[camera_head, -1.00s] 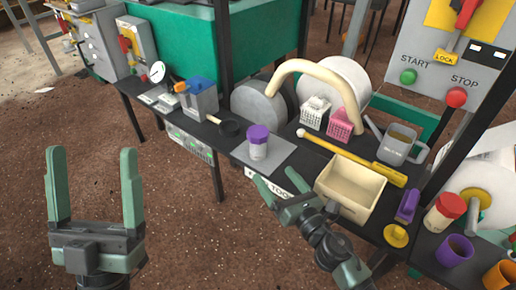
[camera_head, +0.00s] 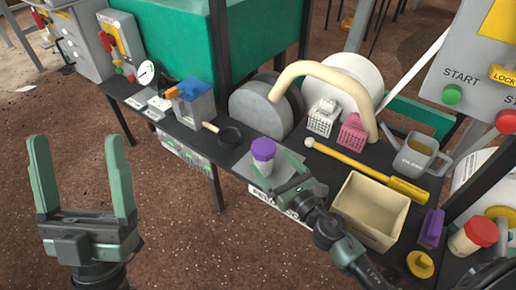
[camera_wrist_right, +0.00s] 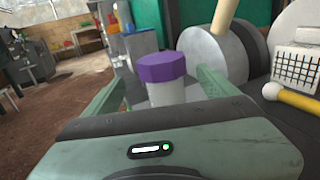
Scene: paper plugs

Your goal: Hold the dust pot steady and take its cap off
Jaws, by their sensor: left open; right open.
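A clear-white pot (camera_head: 263,168) with a purple cap (camera_head: 263,149) stands upright on a grey mat (camera_head: 245,172) on the dark bench. My right gripper (camera_head: 277,178) is open at the pot's near right side. In the right wrist view the pot's body (camera_wrist_right: 166,92) and purple cap (camera_wrist_right: 162,68) show between my two open right fingers; contact cannot be told. My left gripper (camera_head: 80,170) is open and empty, over the floor left of the bench. Another pot with a red cap (camera_head: 480,232) stands at the right; no readable label tells which is the dust pot.
A cream bin (camera_head: 370,208) and a yellow-handled tool (camera_head: 370,172) lie right of the mat. Grey wheels (camera_head: 266,108) and white and pink baskets (camera_head: 352,132) stand behind.

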